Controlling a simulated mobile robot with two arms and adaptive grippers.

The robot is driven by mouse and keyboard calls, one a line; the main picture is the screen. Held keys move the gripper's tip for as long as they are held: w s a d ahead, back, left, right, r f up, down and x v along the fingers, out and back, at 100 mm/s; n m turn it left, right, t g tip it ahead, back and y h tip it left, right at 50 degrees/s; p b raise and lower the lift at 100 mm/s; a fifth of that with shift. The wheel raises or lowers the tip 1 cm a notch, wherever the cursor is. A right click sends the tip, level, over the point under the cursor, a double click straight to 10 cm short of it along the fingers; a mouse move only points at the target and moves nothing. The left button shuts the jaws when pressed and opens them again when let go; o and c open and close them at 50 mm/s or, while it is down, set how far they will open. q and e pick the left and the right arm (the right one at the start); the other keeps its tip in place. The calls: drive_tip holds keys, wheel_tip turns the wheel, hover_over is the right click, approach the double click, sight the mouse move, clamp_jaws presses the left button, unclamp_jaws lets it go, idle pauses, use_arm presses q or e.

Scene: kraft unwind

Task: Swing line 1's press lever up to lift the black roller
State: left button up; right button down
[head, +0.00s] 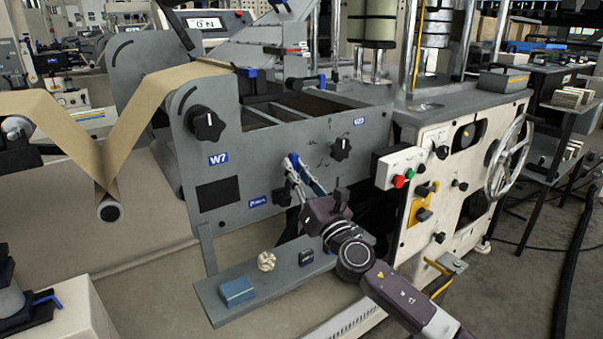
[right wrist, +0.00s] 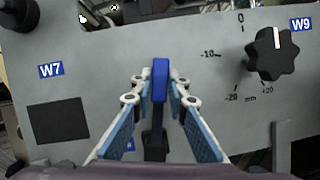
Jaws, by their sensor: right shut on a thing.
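The press lever shows its blue grip (right wrist: 160,80) in the right wrist view, standing upright on a dark stem in front of the grey side panel. My right gripper (right wrist: 161,100) is closed around that grip, one finger on each side. In the head view my right gripper (head: 305,168) is at the panel, right of the blue press label (head: 257,202), and hides most of the lever. I cannot clearly pick out the black roller. A dark roller with a pale end (head: 108,212) sits in the paper loop at the left. My left gripper is not in view.
Knobs W7 (head: 207,125) and W9 (head: 340,148) stick out from the panel. A control box (head: 400,168) with red and green buttons is to the right. A grey shelf (head: 270,300) with small items lies below my right arm. Brown paper web (head: 150,92) runs at left.

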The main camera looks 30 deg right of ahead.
drive_tip(key=shift+a+r+n+y, duration=0.1)
drive_tip(key=shift+a+n+y, duration=0.65)
drive_tip(key=shift+n, duration=0.35)
drive_tip(key=c, duration=1.9)
unclamp_jaws()
drive_tip(key=v, duration=1.2)
